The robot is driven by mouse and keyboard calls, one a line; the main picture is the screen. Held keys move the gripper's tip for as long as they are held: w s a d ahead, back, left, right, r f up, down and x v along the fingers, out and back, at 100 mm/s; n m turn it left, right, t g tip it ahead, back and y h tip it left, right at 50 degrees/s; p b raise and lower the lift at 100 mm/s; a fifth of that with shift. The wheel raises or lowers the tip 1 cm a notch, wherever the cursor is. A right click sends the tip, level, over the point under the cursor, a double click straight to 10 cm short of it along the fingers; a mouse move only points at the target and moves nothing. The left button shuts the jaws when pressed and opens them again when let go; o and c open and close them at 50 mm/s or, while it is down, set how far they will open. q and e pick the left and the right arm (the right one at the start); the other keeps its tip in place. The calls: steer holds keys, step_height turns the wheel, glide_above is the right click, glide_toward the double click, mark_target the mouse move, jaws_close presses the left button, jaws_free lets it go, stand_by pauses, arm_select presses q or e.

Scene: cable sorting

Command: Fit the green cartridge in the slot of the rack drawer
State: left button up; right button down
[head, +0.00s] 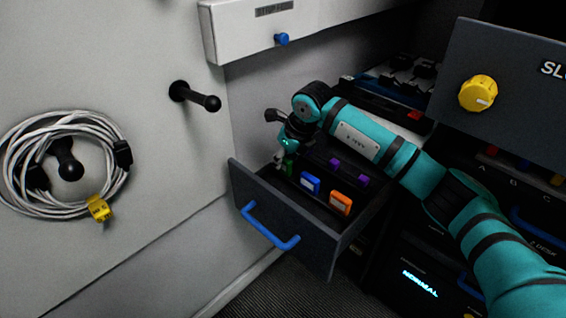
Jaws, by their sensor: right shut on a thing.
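The rack drawer (285,222) is pulled open at the middle, with a blue handle on its dark front. The green cartridge (288,168) is a small green piece at the drawer's left end, partly hidden by my gripper. My right gripper (285,155) points down over it and is shut on it. A blue cartridge (310,183) and an orange cartridge (341,203) sit in the drawer to its right. The slot under the green cartridge is hidden, so I cannot tell how deep it sits. My left gripper is not in view.
A coiled white cable (118,190) with a yellow tag hangs on the left wall. A black peg (200,97) sticks out right of it. A white box (262,28) with a blue knob is above. A dark panel (520,80) with a yellow knob is at right.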

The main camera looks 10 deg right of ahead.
step_height(320, 180, up, 9)
steer(key=shift+r+p, duration=0.1)
steer(key=shift+p, duration=0.4)
steer(key=shift+r, duration=0.25)
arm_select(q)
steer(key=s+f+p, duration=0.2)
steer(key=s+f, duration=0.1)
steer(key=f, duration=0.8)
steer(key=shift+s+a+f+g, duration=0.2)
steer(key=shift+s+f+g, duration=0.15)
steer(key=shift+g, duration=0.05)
arm_select(e)
steer(key=shift+r, duration=1.7)
